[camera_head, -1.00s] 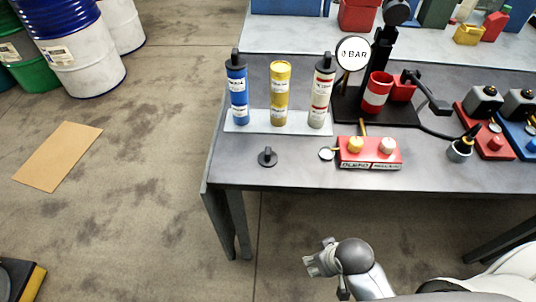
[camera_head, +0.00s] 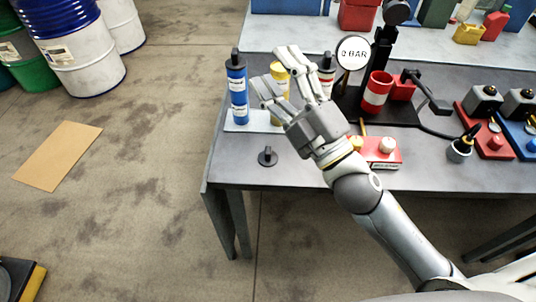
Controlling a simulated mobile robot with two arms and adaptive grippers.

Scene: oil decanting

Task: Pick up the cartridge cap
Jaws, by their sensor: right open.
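The black cartridge cap (camera_head: 267,157) lies on the grey table near its front left, apart from everything else. My right gripper (camera_head: 273,66) is open and empty, above the table behind and to the right of the cap in the picture. Its fingers partly hide the yellow cartridge (camera_head: 280,70) and the red-and-white cartridge (camera_head: 327,70). The blue cartridge (camera_head: 238,88) stands upright with a black cap on. My left gripper is not in view.
The cartridges stand on a pale tray (camera_head: 236,127). A red block (camera_head: 385,160) with knobs is partly behind my right arm. A black stand with a gauge (camera_head: 353,53) and a red-and-white cup (camera_head: 376,93) are to the right. The table around the cap is clear.

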